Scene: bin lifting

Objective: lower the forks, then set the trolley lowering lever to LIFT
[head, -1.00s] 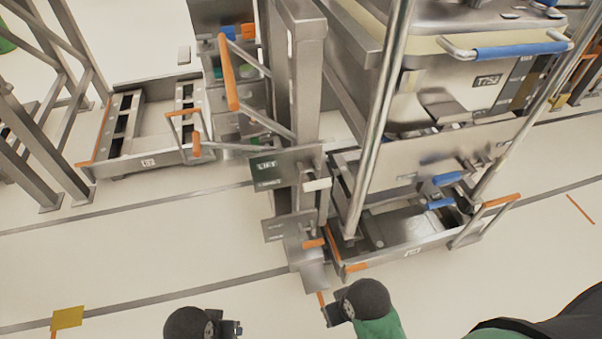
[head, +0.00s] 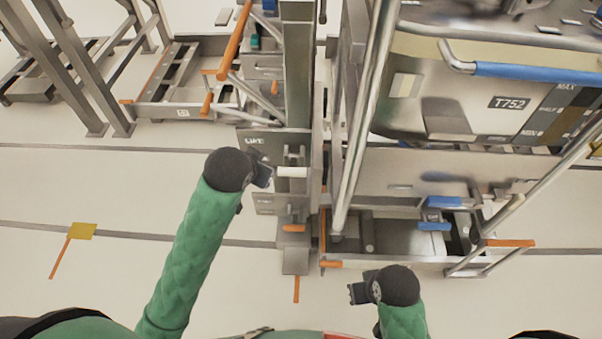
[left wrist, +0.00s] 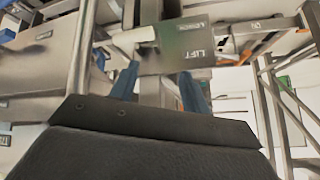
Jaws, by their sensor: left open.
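The steel trolley mast (head: 298,75) stands centre in the head view. Low on it is a plate marked LIFT (head: 256,141), with a white-gripped lever (head: 292,172) at its right edge. In the left wrist view the LIFT plate (left wrist: 190,50) and white grip (left wrist: 133,38) show just beyond my fingers. My left gripper (head: 264,168) is open, empty, and just left of the lever, apart from it in the head view; its blue fingers (left wrist: 160,80) spread below the plate. My right gripper (head: 358,292) is near the bottom centre; its jaws are too small to read. I cannot make out the forks clearly.
A large steel bin marked T752 (head: 480,100) stands at the right above a steel base frame (head: 400,262). An orange-tipped pedal (head: 293,228) is low on the mast. Another low frame (head: 150,110) is at back left.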

